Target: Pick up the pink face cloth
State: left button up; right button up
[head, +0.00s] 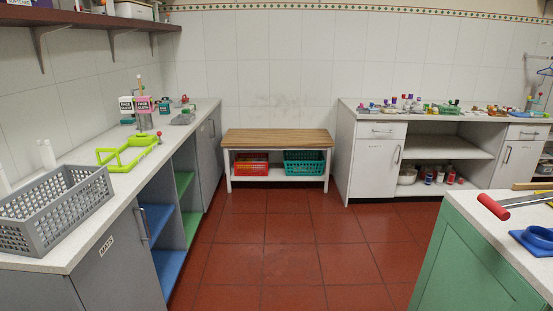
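Neither of my grippers is in view.
The left counter (120,190) holds a grey perforated basket (60,205) and a green frame (128,153) nearer me. A low wooden-topped bench (277,138) stands at the back. A green cabinet (470,262) is at right. The red tiled floor (300,245) between is clear.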

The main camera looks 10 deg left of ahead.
aim_at(143, 105)
jog(key=i+u, duration=0.15)
jog(key=i, duration=0.7)
jog(key=i+l+u, duration=0.15)
jog(key=i, duration=0.65)
